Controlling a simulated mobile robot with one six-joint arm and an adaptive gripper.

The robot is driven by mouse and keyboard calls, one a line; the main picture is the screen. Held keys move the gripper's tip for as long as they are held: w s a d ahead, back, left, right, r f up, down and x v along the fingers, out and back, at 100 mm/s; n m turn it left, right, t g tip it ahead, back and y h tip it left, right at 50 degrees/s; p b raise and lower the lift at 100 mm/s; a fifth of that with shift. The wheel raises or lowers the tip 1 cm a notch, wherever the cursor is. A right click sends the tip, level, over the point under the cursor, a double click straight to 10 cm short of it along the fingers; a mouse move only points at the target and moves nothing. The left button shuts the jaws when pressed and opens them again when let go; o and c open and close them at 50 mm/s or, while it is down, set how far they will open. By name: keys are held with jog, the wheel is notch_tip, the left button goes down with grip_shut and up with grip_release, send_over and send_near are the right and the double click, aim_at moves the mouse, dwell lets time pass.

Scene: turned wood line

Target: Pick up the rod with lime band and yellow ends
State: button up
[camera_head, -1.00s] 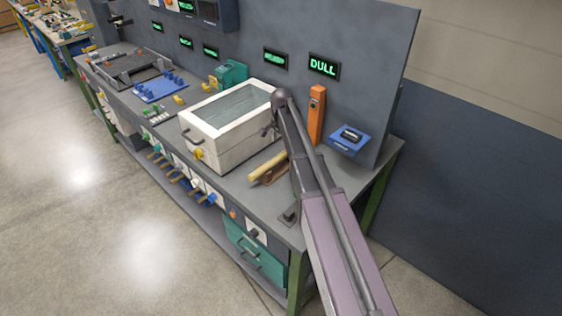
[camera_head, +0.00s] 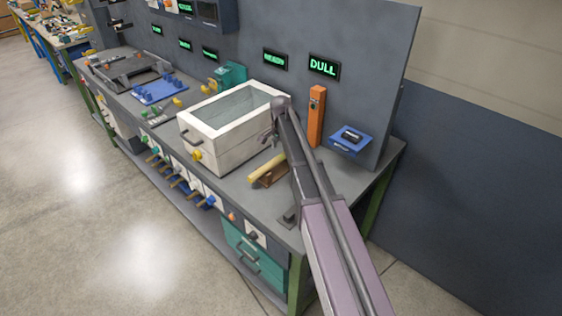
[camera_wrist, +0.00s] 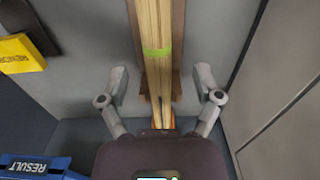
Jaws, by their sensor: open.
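A pale wooden rod (camera_wrist: 157,80) with a lime band runs up the middle of the wrist view, lying along a brown holder (camera_wrist: 178,40). Its yellow ends cannot be made out clearly. In the head view the rod (camera_head: 266,167) rests on the brown holder (camera_head: 272,178) on the bench, right of the white box; its band is not visible there. My gripper (camera_wrist: 161,84) is open, with one finger on each side of the rod and a gap to both. In the head view my gripper (camera_head: 268,136) hangs above the rod, small and partly merged with the arm.
A white glass-topped box (camera_head: 215,140) stands close left of the rod. An orange post (camera_head: 317,117) and a blue device (camera_head: 350,140) stand behind and to the right. In the wrist view a yellow block (camera_wrist: 20,54) and a blue RESULT device (camera_wrist: 35,168) lie left.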

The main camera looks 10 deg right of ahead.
aim_at(281, 154)
jog(key=shift+s+f+b, duration=0.1)
jog(key=shift+f+b, duration=1.3)
jog(key=shift+f, duration=0.35)
grip_shut()
